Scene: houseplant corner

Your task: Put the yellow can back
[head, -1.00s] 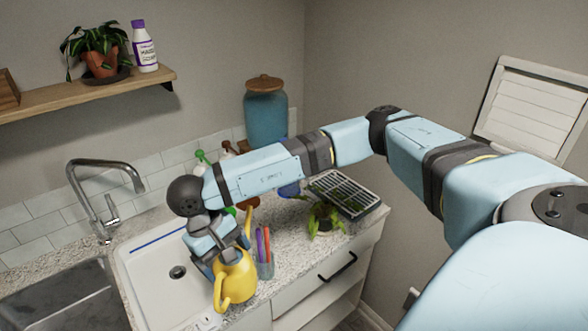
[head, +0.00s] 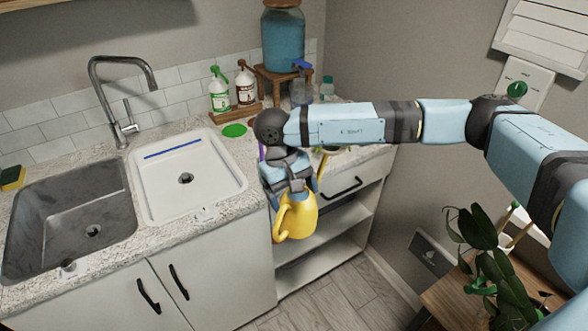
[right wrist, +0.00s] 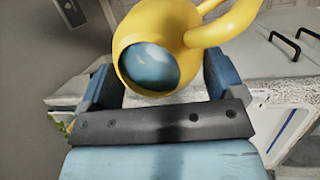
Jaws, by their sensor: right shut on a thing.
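The yellow can (head: 298,220) is a watering can with a handle and spout. My right gripper (head: 289,190) is shut on it and holds it in the air at the counter's front edge, before the open shelves. In the right wrist view the can (right wrist: 180,24) sits between the two blue fingers, its round opening facing the camera. My left gripper is not in view.
The faucet (head: 119,95) rises behind the sinks. A leafy plant (head: 490,262) is at lower right. The white basin (head: 188,190) is empty.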

